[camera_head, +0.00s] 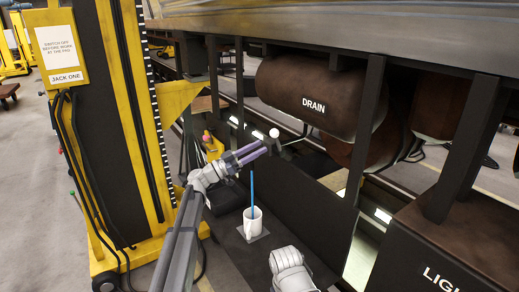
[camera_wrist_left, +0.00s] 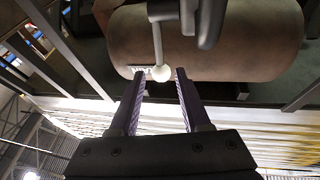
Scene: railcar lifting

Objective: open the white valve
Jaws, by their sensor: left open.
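My left gripper (camera_head: 263,149) is open, just below the knob there. In the left wrist view the knob appears between the open fingertips (camera_wrist_left: 161,74); I cannot tell whether they touch it. The valve's body is mostly hidden in the head view. My right gripper is out of view.
A white cup (camera_head: 253,222) with a blue stick stands on a dark surface below my left gripper. A yellow jack column (camera_head: 160,210) stands at the left. Dark upright posts (camera_head: 365,125) hang at the right of the gripper.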

